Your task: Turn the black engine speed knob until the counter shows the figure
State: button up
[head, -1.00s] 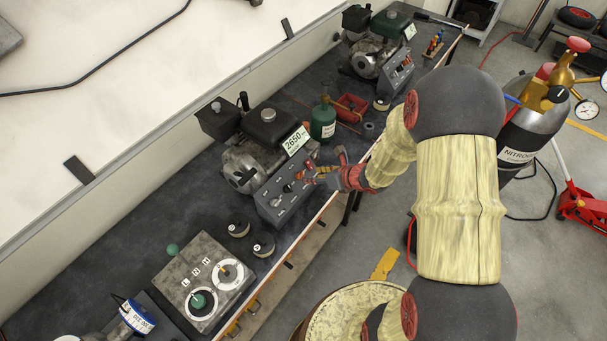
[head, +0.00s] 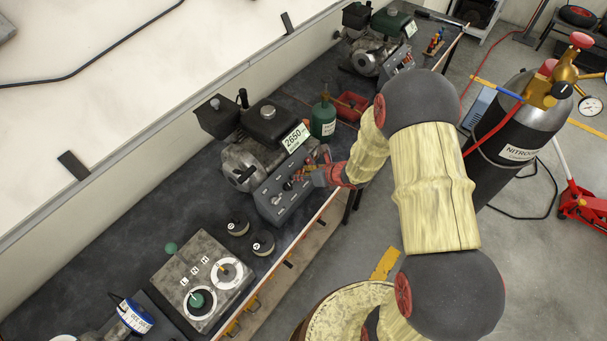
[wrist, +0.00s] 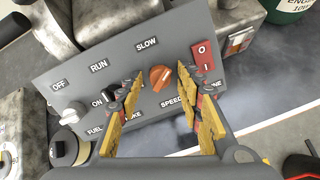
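The grey control panel (head: 270,206) sits on the engine's front. The counter (head: 296,137) above it reads 2650. In the wrist view, an orange-brown knob (wrist: 160,77) stands between the words SLOW and SPEED. A black knob (wrist: 107,96) sits to its left near ON, partly behind the left finger. The knob by SPEED looks orange, not black. My gripper (wrist: 158,80) is open, with one finger on each side of the orange knob, and I see gaps between them. The gripper also shows over the panel in the head view (head: 301,173).
The wrist view shows a white knob (wrist: 70,113) far left and a red switch (wrist: 204,55) close to the right finger. A green bottle (head: 323,120) and a red tray (head: 350,106) stand behind my gripper. Two round dark pieces (head: 262,243) lie left of the panel.

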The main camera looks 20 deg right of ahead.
grip_shut()
jog(key=shift+f+n+b, duration=0.15)
jog(key=shift+n+b, duration=0.15)
jog(key=shift+b, duration=0.3)
jog(key=shift+n+b, duration=0.4)
jog(key=shift+b, duration=0.05)
jog(key=shift+o, duration=0.7)
grip_release()
jog(key=shift+o, duration=0.2)
jog(key=shift+r, duration=0.2)
jog(key=v, duration=1.2)
